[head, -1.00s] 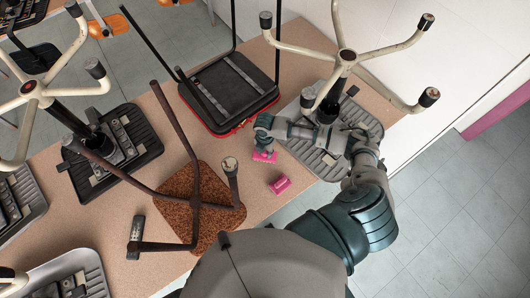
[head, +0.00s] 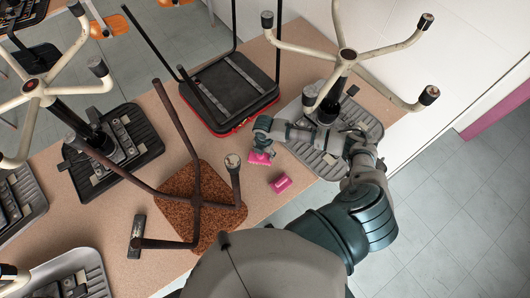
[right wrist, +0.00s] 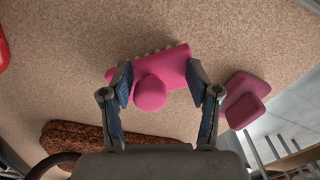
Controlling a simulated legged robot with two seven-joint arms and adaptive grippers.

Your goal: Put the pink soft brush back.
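The pink brush (head: 259,158) is at the table's front edge area, below my right gripper (head: 263,146). In the right wrist view the pink brush (right wrist: 172,70) shows a round knob towards me and a row of pale bristle tufts along its far edge. My right gripper (right wrist: 160,92) is open, with one finger on each side of the knob and gaps between. The left finger overlaps the brush's left end in the picture; whether it touches is unclear. My left gripper is not in view.
A second pink block (head: 281,184) lies on the table (head: 150,195) close by, also in the right wrist view (right wrist: 245,99). Upturned chairs stand around, with a brown speckled seat (head: 215,218), a black-and-red seat (head: 230,92) and a grey seat (head: 318,160) nearest.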

